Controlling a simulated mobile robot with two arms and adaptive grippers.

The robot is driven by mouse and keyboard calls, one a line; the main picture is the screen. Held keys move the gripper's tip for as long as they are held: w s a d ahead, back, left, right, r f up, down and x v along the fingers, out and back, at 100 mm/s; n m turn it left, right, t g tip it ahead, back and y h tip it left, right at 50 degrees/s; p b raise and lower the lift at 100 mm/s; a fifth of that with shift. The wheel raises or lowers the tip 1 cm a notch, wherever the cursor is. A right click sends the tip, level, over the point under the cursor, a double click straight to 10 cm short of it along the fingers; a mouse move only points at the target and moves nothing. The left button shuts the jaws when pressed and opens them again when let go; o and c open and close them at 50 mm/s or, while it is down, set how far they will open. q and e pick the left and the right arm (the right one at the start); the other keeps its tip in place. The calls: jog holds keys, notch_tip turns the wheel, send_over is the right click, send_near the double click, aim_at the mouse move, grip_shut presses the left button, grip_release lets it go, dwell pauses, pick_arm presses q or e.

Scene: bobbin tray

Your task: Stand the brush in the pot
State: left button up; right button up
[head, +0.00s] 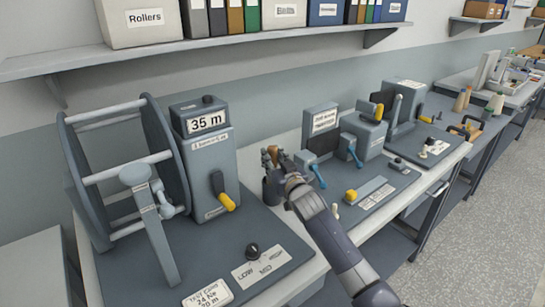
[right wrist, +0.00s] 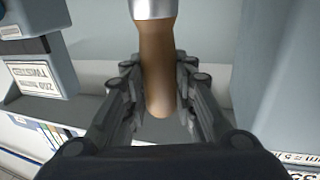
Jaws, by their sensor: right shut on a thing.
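My right gripper (head: 272,158) is shut on the brush (head: 274,152) at the back of the bench. In the right wrist view the brush's brown wooden handle (right wrist: 157,70) lies between the fingers (right wrist: 158,100), and its metal ferrule runs out at the top edge. That view is upside down, so the handle end points up and the ferrule down. The dark pot (head: 269,190) stands just below the gripper in the head view, partly hidden by it. The bristles are hidden, and I cannot tell whether they are inside the pot. My left gripper is not in view.
A grey winder with a reel (head: 120,170) and a "35 m" counter box (head: 208,155) stand left of the gripper. A twist tester (head: 320,128) with blue levers stands close on the right. A shelf (head: 200,43) with boxes and binders runs above.

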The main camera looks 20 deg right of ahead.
jog(key=o, duration=1.1)
jog(key=shift+o, duration=0.2)
jog(key=shift+s, duration=0.1)
jog(key=s+d, duration=0.1)
jog(key=s, duration=1)
jog(key=shift+s, duration=0.4)
jog(key=shift+f, duration=0.1)
